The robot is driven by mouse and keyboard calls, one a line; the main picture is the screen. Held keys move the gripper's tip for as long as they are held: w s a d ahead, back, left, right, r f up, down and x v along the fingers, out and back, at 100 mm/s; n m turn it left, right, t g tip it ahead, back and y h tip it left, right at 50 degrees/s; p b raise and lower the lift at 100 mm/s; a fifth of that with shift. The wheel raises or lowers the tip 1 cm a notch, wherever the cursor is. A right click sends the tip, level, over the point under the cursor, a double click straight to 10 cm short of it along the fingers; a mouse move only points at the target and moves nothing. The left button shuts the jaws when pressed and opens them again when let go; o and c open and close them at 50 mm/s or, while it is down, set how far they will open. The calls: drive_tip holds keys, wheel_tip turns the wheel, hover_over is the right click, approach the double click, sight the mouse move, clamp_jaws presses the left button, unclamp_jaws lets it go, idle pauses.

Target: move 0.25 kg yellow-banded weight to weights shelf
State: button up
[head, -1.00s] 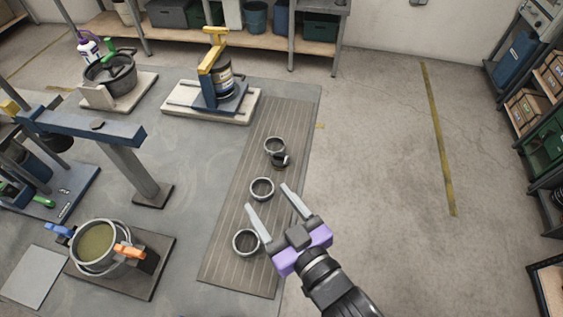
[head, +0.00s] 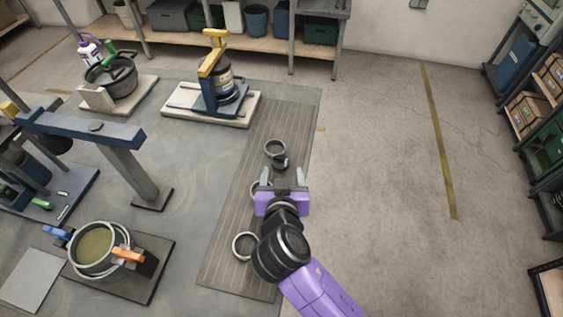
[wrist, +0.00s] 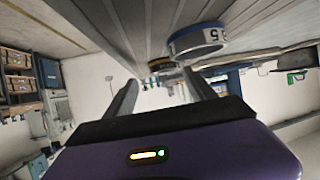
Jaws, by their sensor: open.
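My gripper (head: 282,174) is open and empty, low over the ribbed grey strip (head: 235,225). In the wrist view, a yellowish-banded round piece (wrist: 162,64) shows ahead, near the line between my fingers (wrist: 160,80). A blue-banded ring (wrist: 196,39) with a figure 5 is nearer, at upper right. I cannot tell which place is the weights shelf.
A blue stand with a yellow lever (head: 213,65) is beyond the strip. A pot with clamps (head: 97,248) and a blue beam on a post (head: 90,128) are at left. Shelves with boxes (head: 545,100) line the right. The floor right of the strip is clear.

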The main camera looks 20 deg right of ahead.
sight(282, 160)
drive_tip(key=p+x, duration=0.1)
drive_tip(key=x, duration=0.4)
drive_tip(key=shift+w+r, duration=0.15)
clamp_jaws()
